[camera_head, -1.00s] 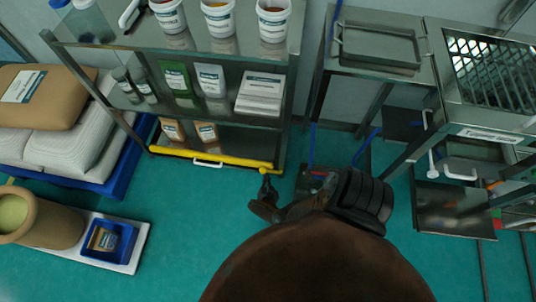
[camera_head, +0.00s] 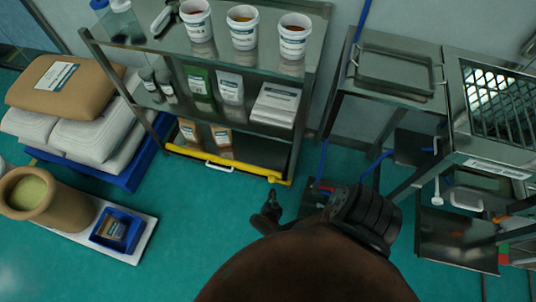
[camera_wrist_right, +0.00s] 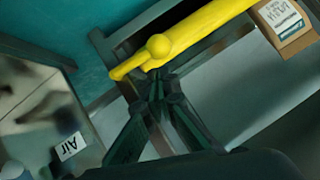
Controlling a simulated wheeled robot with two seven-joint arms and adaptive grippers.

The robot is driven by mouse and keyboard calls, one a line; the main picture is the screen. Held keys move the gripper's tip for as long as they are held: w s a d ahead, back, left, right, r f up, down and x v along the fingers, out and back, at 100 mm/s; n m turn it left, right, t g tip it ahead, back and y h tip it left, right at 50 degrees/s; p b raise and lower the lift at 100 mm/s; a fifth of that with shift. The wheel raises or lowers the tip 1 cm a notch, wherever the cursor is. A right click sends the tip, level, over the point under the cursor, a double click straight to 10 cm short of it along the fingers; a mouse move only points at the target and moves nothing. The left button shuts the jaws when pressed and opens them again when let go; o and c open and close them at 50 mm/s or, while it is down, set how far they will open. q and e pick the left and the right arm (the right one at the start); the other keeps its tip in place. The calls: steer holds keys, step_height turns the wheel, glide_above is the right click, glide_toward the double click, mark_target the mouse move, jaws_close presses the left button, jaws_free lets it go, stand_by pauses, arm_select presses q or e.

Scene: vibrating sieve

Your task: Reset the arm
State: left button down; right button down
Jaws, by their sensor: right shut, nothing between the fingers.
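My right gripper (camera_head: 272,195) is shut and empty, in front of the steel rack's bottom shelf. In the right wrist view its closed fingertips (camera_wrist_right: 156,86) are just below the rounded end of a yellow bar. The yellow bar (camera_head: 240,171) runs along the front of the bottom shelf and has a white handle (camera_head: 219,167). It also shows in the right wrist view (camera_wrist_right: 205,32). The fingers overlap the bar's end there, and I cannot tell whether they touch it. My left gripper is not in view.
The steel rack (camera_head: 300,100) carries tubs, bottles and packets. The sieve bench (camera_head: 490,135) with a tray (camera_head: 395,72) stands at right. A blue bin (camera_head: 117,229) and a brown barrel (camera_head: 50,200) stand at left. Green floor between is clear.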

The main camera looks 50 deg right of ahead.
stand_by(0.3)
